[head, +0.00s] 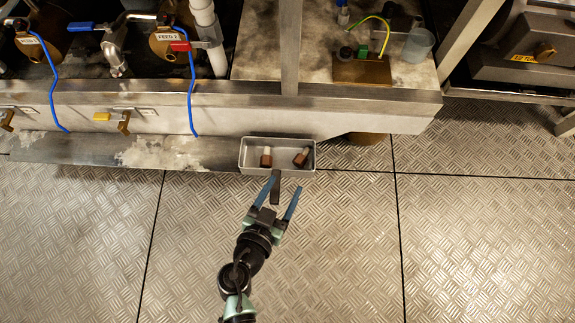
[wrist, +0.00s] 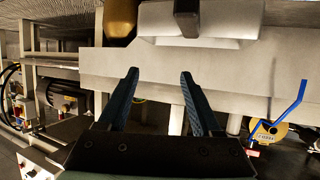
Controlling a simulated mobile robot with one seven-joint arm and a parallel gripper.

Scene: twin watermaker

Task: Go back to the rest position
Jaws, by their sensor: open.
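My gripper (head: 282,186) is open and empty in the head view, with its two blue fingers spread just in front of a grey tray. The fingers also show apart in the wrist view (wrist: 159,80), with nothing between them. The grey tray (head: 243,156) holds two small reddish-brown pieces, the left one (head: 266,157) and the right one (head: 301,157). A dark handle-like part sticks out from the tray's front towards my fingers. I cannot tell whether it touches them.
A metal machine frame (head: 340,117) runs across behind the tray, with blue hoses (head: 192,90) and valves at left. A worktop (head: 325,65) at right carries small parts and a cup (head: 418,45). The diamond-plate floor (head: 480,240) is clear around my arm.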

